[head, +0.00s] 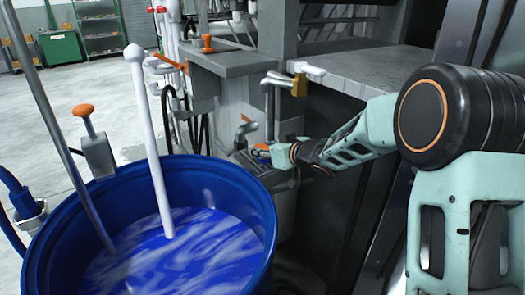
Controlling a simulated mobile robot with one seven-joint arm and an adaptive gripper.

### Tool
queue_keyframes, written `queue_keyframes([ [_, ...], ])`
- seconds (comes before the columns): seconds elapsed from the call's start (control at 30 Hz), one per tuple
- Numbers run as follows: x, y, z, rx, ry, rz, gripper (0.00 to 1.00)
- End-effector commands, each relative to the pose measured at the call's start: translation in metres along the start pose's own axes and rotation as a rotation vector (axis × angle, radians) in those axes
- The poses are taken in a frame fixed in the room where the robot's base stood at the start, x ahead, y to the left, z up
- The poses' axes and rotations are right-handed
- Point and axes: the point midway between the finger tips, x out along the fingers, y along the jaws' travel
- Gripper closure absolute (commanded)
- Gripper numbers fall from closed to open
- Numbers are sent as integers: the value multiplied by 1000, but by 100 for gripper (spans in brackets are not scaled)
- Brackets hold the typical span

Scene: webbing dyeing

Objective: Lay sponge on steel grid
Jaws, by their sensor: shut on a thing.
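My gripper (272,155) is at the end of my outstretched arm, over a small grey basin beside the machine. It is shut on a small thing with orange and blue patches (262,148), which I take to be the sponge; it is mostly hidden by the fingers. The steel grid (247,163) shows as dark slats on top of the basin, just below and left of the gripper. I cannot tell whether the sponge touches the grid.
A large blue drum (255,190) of blue liquid stands at the front left, with a white rod (150,140) and a metal pipe in it. A grey machine shelf (365,72) is above my forearm.

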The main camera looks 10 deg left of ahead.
Motion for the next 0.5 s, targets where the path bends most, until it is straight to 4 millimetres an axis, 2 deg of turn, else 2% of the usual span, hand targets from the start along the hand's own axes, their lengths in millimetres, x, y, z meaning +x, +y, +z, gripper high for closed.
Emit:
queue_keyframes([
  [0.13, 2, 0, 4, 0, -1, 0, 86],
  [0.17, 1, 0, 3, 0, 0, 0, 64],
  [0.3, 1, 0, 3, 0, -1, 0, 49],
  [0.5, 1, 0, 3, 0, -1, 0, 49],
])
